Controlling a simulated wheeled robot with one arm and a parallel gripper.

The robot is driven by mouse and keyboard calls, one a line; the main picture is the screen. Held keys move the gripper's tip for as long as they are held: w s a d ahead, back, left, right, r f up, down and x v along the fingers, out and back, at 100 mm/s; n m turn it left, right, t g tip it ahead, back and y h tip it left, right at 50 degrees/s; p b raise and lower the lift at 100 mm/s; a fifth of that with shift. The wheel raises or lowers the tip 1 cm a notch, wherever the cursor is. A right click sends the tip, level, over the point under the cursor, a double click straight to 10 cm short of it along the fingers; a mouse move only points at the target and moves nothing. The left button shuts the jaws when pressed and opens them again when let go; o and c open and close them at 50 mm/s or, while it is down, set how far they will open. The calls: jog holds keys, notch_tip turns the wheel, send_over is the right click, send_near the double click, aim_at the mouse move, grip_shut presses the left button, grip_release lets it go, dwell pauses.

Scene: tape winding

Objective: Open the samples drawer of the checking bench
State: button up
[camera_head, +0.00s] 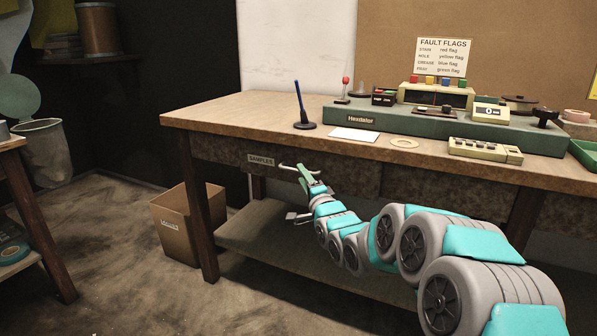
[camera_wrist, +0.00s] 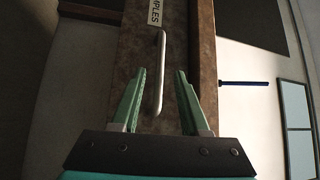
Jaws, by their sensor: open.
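The samples drawer (camera_head: 222,152) is a brown, worn front under the left part of the bench top, and it looks shut. Its label (camera_head: 261,160) reads SAMPLES. A pale bar handle (camera_head: 288,167) is to the right of the label. My gripper (camera_head: 312,180) is at the handle's right end, with green fingers. In the wrist view the open fingers (camera_wrist: 161,75) stand on either side of the handle (camera_wrist: 160,85), which runs lengthwise between them. No finger visibly presses on it. I cannot tell how deep the handle is between the fingers.
The checking bench (camera_head: 230,115) carries a pen on a stand (camera_head: 303,125), a white card (camera_head: 354,135) and a green inspection unit (camera_head: 450,130). A lower shelf (camera_head: 260,230) is under the drawers. A cardboard bin (camera_head: 180,228) stands at the left leg. The floor in front is clear.

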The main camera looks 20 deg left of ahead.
jog(key=shift+x, duration=1.95)
jog(key=shift+c, duration=0.2)
grip_shut()
jog(key=shift+f, duration=0.1)
